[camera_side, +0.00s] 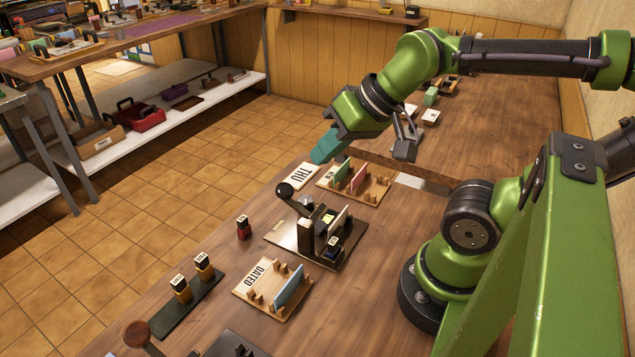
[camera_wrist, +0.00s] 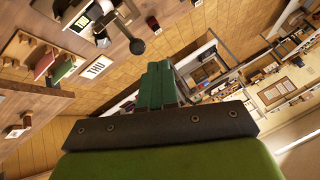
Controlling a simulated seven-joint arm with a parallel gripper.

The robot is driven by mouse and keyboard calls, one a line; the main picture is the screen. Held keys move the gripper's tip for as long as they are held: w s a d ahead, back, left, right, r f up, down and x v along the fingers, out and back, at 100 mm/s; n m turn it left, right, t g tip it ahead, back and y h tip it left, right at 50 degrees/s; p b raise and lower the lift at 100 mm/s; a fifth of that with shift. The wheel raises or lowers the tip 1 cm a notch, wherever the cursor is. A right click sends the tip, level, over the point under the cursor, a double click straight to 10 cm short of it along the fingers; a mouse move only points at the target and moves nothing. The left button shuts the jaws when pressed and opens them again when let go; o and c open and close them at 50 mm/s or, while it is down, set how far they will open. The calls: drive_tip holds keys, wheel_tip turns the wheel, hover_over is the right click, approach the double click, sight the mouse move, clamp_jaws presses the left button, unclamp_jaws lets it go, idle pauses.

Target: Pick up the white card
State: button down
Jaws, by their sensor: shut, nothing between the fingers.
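A pale, off-white card (camera_side: 339,219) stands upright in the dark press (camera_side: 310,232), behind its black-knobbed lever (camera_side: 285,190); I take it for the white card. Its lower part is hidden. My gripper (camera_side: 322,156) has teal fingers, shut and empty, in the air above the THU sign (camera_side: 300,177), apart from the press and cards. In the wrist view my fingers (camera_wrist: 160,80) lie together. The press lever's knob (camera_wrist: 137,46) shows above them, and a pale shape (camera_wrist: 104,8) at the top edge may be the card.
A wooden rack (camera_side: 372,195) behind the press holds a green card (camera_side: 340,171) and a red card (camera_side: 357,180). The DATED rack (camera_side: 248,286) holds a blue card (camera_side: 289,287).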

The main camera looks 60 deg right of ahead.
idle(0.3)
drive_tip(key=c, duration=1.2)
unclamp_jaws()
drive_tip(key=shift+c, duration=0.2)
drive_tip(key=m+g+h, duration=0.1)
drive_tip(key=m+g, duration=0.2)
drive_tip(key=m, duration=0.2)
hover_over(344, 210)
drive_tip(key=w+a, duration=0.1)
drive_tip(key=a, duration=0.2)
wheel_tip(344, 210, down, 4)
drive_tip(key=d+f+m+g+y, duration=0.3)
drive_tip(key=d+m+g, duration=0.1)
drive_tip(key=d+m, duration=0.5)
drive_tip(key=shift+y, duration=0.3)
drive_tip(key=x, duration=0.4)
drive_tip(key=s+x, duration=0.1)
drive_tip(key=x, duration=0.6)
drive_tip(key=shift+s+f, duration=0.15)
drive_tip(key=shift+f, duration=0.3)
drive_tip(key=shift+x, duration=2.6)
